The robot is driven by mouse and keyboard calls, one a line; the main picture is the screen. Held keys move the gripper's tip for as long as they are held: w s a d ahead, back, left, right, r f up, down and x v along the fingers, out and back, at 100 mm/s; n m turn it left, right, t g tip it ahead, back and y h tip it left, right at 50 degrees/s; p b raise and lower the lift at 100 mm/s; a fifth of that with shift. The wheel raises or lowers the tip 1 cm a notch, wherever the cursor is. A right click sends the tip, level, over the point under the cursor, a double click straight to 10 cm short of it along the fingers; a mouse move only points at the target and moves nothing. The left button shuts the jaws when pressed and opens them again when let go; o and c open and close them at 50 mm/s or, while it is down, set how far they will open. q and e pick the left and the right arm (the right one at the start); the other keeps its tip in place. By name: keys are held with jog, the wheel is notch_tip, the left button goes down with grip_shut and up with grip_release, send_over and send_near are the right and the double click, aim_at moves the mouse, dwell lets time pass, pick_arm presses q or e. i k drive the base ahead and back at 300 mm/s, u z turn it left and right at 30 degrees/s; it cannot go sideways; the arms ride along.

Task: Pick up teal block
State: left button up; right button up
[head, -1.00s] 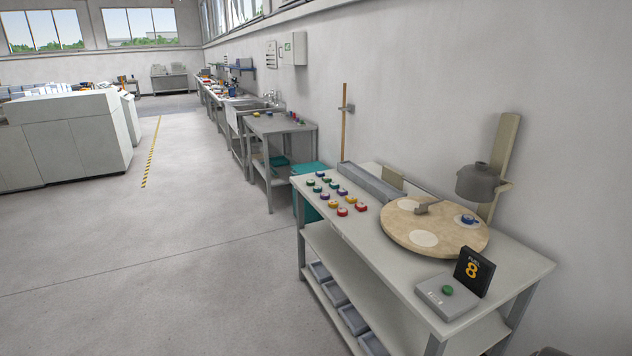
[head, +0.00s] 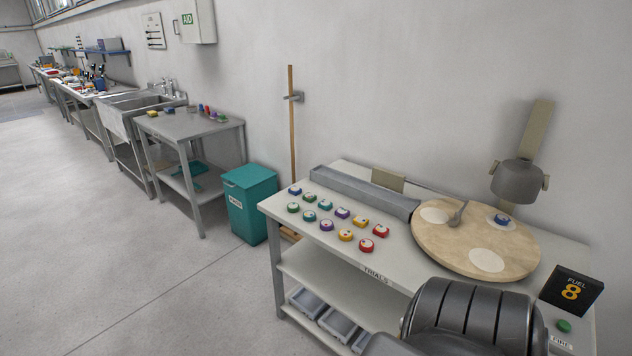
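Small colored blocks with pale round tops stand in two rows on the near workbench. A teal block (head: 325,205) is in the back row, between a blue block (head: 295,190) and a purple block (head: 342,212). Another teal or blue-green block (head: 310,215) is in the front row, beside a green block (head: 293,207). Both are upright, with nothing touching them. I cannot tell their exact shades apart at this size. Neither of my gripper fingertips shows. A dark rounded part at the lower right, probably a link of my arm, covers the bench's front right part.
A round wooden disc (head: 440,245) with pale circles and a blue block (head: 502,219) lies right of the rows. A grey rail (head: 365,190) runs behind them. A dark "FUEL 8" sign (head: 570,291) stands at right. A teal bin (head: 249,205) stands left; open floor (head: 130,270) lies in front.

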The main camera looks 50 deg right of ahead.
aim_at(325, 204)
jog(key=z, duration=0.5)
jog(key=i, duration=1.05)
jog(key=z, duration=1.75)
jog(key=i, duration=0.75)
jog(key=z, duration=0.6)
